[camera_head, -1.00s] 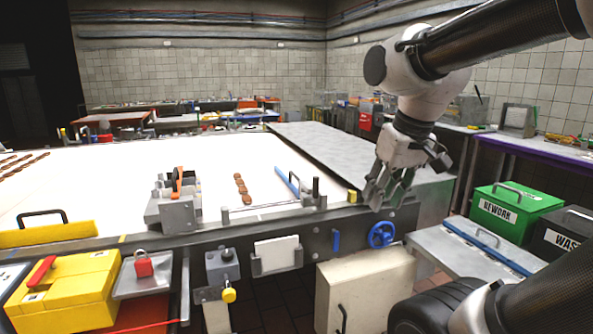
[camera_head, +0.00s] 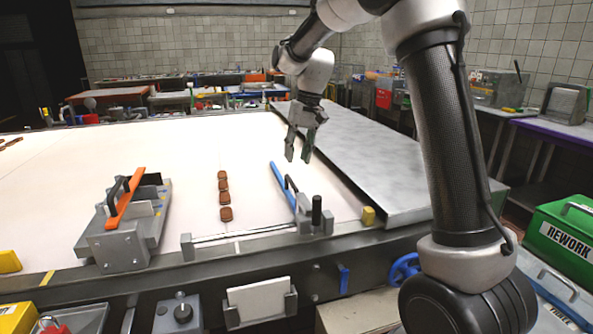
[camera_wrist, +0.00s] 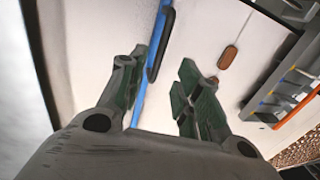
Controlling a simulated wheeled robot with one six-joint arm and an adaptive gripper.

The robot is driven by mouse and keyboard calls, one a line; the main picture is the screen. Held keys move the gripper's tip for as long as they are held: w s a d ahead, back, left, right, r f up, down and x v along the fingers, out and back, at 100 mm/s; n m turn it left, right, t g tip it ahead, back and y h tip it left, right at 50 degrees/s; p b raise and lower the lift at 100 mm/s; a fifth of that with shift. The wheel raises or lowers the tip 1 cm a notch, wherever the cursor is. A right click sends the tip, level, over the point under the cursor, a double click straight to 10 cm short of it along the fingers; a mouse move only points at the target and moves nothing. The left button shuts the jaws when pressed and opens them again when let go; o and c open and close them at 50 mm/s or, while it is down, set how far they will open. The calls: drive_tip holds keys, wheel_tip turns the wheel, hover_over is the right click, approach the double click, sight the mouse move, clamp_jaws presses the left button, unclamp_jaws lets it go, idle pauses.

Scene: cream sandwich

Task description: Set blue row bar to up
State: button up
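The blue row bar (camera_head: 282,186) lies along the white table surface, with its near end at a grey bracket (camera_head: 314,218) on the front edge. My gripper (camera_head: 298,156) is open and empty, pointing down above the bar's far end. In the wrist view the bar (camera_wrist: 163,28) runs past the left finger, and part of it is hidden behind that finger. The black handle (camera_wrist: 161,46) shows close to that fingertip. I see no contact between the fingers (camera_wrist: 165,62) and the bar or handle.
A row of brown biscuits (camera_head: 225,196) lies left of the bar. A grey metal block with an orange handle (camera_head: 124,200) stands farther left. A raised metal plate (camera_head: 375,165) lies to the right. White surface is clear between.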

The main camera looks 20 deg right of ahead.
sight(292, 181)
drive_tip(key=f, duration=0.3)
drive_tip(key=a+f, duration=0.1)
drive_tip(key=f, duration=0.3)
drive_tip(key=shift+a+f, duration=0.2)
drive_tip(key=shift+c, duration=0.2)
clamp_jaws()
